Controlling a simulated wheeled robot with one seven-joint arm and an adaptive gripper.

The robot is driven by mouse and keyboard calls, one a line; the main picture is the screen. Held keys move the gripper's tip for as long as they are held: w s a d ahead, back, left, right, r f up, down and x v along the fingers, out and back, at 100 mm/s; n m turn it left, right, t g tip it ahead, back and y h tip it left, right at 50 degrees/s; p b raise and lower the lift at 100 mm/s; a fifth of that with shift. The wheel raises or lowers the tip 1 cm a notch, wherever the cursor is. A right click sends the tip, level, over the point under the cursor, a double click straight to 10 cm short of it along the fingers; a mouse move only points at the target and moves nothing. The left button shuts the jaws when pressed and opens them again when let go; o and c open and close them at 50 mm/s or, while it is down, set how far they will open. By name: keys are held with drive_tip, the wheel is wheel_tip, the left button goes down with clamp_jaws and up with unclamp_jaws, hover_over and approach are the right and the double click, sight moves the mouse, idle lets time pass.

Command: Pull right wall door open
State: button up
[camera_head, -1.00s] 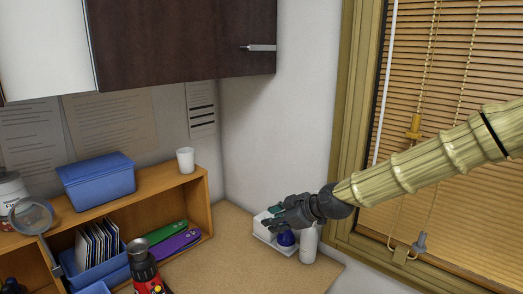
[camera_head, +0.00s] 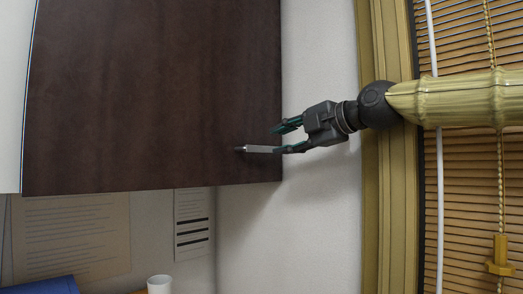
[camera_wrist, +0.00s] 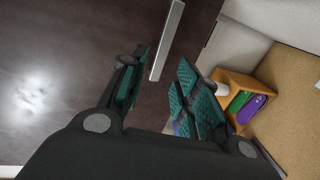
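The dark brown right wall door (camera_head: 150,90) fills the upper middle of the head view and looks shut. Its short metal bar handle (camera_head: 261,149) sits near the lower right corner. In the wrist view the door (camera_wrist: 60,60) lies ahead and the handle (camera_wrist: 167,40) runs between the line of the two fingers. My gripper (camera_head: 279,139) is open and empty, at the right end of the handle. Its lower finger appears to overlap the handle's end in the head view; I cannot tell whether they touch. In the wrist view my gripper (camera_wrist: 163,78) has its teal-padded fingers apart.
A white cabinet panel (camera_head: 15,90) adjoins the door on the left. A window frame (camera_head: 383,200) with blinds stands on the right. Below are papers (camera_head: 75,235) on the wall, a white cup (camera_head: 160,284) and a blue box (camera_head: 45,286). Bare wall lies under the gripper.

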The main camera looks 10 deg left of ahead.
sight(261, 149)
drive_tip(key=p+x, duration=0.3)
drive_tip(key=x, duration=0.6)
drive_tip(key=shift+a+f, duration=0.1)
drive_tip(key=shift+a, duration=0.05)
clamp_jaws()
